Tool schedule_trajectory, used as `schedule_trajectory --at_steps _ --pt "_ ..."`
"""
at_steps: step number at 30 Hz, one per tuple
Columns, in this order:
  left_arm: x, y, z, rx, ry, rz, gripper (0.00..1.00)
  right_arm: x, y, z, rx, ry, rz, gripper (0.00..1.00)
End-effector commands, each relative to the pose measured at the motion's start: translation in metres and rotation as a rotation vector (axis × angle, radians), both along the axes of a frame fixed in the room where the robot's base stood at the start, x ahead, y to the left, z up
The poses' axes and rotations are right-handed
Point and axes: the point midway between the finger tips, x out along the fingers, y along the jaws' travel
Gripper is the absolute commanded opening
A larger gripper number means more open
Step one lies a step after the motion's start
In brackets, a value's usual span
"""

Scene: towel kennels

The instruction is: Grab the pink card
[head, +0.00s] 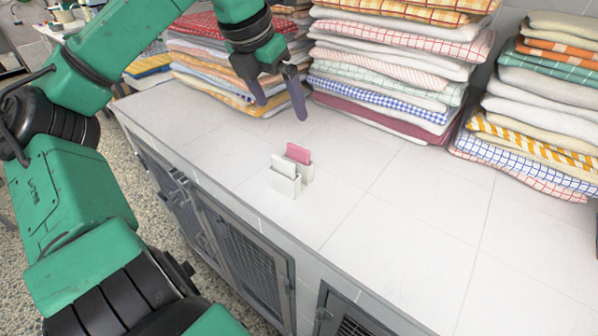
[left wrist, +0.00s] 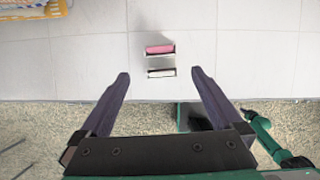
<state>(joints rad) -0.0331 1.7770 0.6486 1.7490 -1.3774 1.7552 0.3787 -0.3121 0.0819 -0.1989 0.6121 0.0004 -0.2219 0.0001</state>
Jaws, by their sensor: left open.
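The pink card (head: 298,153) stands upright in the back slot of a small white holder (head: 286,186) on the white tiled counter. A white card (head: 285,166) stands in the front slot. My left gripper (head: 279,103) is open and empty, above the counter and behind the holder in the head view. In the left wrist view the pink card (left wrist: 160,49) and the white card (left wrist: 160,72) lie ahead of the gripper (left wrist: 159,78), roughly centred between its fingers and apart from them. My right gripper is not in view.
Tall stacks of folded towels (head: 385,75) line the back of the counter (head: 430,225), with another stack (head: 540,100) at the right. Kennel doors with wire mesh (head: 250,262) are below its front edge. The counter around the holder is clear.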

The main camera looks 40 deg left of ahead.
Motion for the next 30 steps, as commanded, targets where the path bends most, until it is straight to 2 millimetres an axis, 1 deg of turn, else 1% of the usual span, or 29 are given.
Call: schedule_trajectory --at_steps 2,5,9,12,14,17,19,21,24,30 --pt "0.003 0.0 -0.009 -0.002 0.005 -0.001 1.0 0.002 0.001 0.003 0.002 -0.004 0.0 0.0" --pt "0.012 0.001 -0.028 -0.005 0.008 -0.001 1.0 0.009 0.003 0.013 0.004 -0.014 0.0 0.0" --pt "0.025 0.002 -0.061 -0.003 0.008 -0.001 1.0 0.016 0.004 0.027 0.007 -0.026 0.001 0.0" --pt "0.032 0.003 -0.077 -0.001 0.005 0.0 1.0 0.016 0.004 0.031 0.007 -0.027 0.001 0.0" --pt "0.034 0.003 -0.083 -0.001 0.005 0.0 1.0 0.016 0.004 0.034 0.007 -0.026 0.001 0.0" --pt "0.037 0.003 -0.096 -0.002 0.007 -0.001 1.0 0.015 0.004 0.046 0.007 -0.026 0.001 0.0" --pt "0.04 0.004 -0.107 -0.002 0.009 0.0 1.0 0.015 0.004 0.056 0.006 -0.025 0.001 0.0" --pt "0.045 0.005 -0.121 0.001 0.008 0.001 1.0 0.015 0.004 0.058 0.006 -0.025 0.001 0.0" --pt "0.05 0.005 -0.132 0.0 0.004 0.0 1.0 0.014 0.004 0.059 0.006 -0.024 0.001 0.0" --pt "0.051 0.005 -0.134 0.0 0.0 0.0 1.0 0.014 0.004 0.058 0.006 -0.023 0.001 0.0"
